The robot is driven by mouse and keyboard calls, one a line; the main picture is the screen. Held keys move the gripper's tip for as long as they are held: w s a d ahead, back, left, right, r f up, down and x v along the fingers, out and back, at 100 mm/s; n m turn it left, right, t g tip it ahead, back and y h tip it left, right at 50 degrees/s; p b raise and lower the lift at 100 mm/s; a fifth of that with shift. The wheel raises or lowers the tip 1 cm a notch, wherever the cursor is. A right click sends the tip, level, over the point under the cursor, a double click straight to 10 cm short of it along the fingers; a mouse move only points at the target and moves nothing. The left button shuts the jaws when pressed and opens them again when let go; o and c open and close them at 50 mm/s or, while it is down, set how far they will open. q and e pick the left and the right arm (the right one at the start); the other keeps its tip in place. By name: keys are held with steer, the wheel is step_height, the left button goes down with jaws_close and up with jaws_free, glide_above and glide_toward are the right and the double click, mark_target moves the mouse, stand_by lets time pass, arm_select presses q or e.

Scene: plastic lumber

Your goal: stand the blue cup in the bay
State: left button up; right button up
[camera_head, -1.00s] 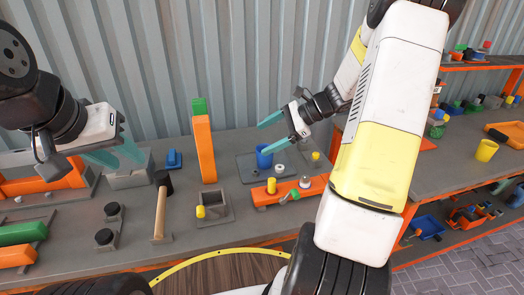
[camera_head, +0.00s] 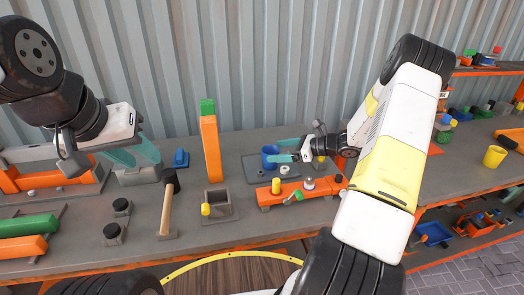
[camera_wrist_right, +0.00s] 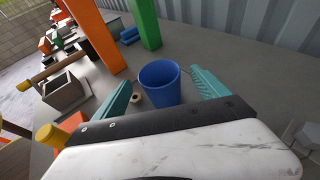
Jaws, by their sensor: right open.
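The blue cup (camera_head: 270,157) stands upright on a grey plate (camera_head: 255,176) near the back of the bench. My right gripper (camera_head: 285,151) is open, its teal fingers pointing left at the cup. In the right wrist view the cup (camera_wrist_right: 160,84) shows just ahead of the fingertips, in line with the gap between them, and it is not gripped. An open-topped grey box (camera_head: 218,206) stands front left of the cup; I cannot tell whether it is the bay. My left gripper (camera_head: 136,155) looks open and empty above the bench's left part.
A tall orange post with a green top (camera_head: 210,145) stands left of the cup. An orange block (camera_head: 292,192) with small parts lies in front of it. A small pale ring (camera_wrist_right: 137,97) lies beside the cup. A hammer (camera_head: 168,205) stands further left. The corrugated wall is close behind.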

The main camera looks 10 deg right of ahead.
steer(key=shift+w+a+f, duration=0.25)
steer(key=shift+w+a, duration=0.1)
steer(key=shift+a, duration=0.1)
steer(key=c, duration=1.6)
